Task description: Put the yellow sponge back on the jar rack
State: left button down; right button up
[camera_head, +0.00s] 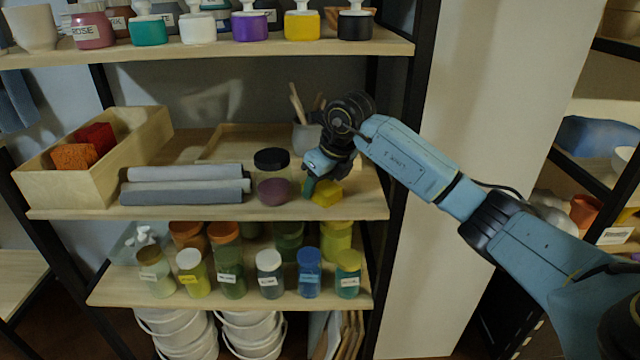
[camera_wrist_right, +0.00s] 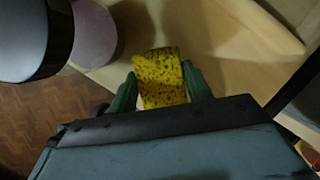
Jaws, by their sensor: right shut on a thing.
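The yellow sponge (camera_head: 327,193) is at the middle shelf of the jar rack (camera_head: 230,213), near its front edge at the right. My right gripper (camera_head: 318,186) reaches in from the right and is shut on the sponge. In the right wrist view the speckled sponge (camera_wrist_right: 160,80) sits between the two green fingertips of the gripper (camera_wrist_right: 160,92), over or on the pale shelf board (camera_wrist_right: 225,70). I cannot tell whether the sponge touches the board. My left gripper is not in view.
A dark-lidded purple jar (camera_head: 273,190) stands just left of the sponge. Rolled grey cloths (camera_head: 185,184) and a wooden box (camera_head: 45,190) with red and orange sponges lie farther left. A wooden tray (camera_head: 225,145) and a tool cup (camera_head: 305,137) are behind. The rack's black post (camera_head: 395,150) is at right.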

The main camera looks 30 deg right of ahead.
aim_at(322, 184)
jog(key=o, duration=0.5)
jog(key=shift+f, duration=0.1)
jog(key=o, duration=0.4)
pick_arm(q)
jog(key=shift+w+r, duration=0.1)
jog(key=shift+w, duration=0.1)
pick_arm(e)
jog(key=shift+o, duration=0.2)
jog(key=shift+s+r, duration=0.1)
jog(key=shift+r, duration=0.35)
jog(key=v, duration=0.2)
jog(key=p+v, duration=0.1)
jog(key=v, duration=0.2)
jog(key=shift+s+d+f, duration=0.15)
jog(key=shift+s, duration=0.1)
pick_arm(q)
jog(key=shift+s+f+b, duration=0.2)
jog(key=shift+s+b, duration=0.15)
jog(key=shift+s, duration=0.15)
pick_arm(e)
jog(key=s+d, duration=0.2)
jog(key=s, duration=0.9)
jog(key=shift+d+f, duration=0.15)
jog(key=shift+d, duration=0.1)
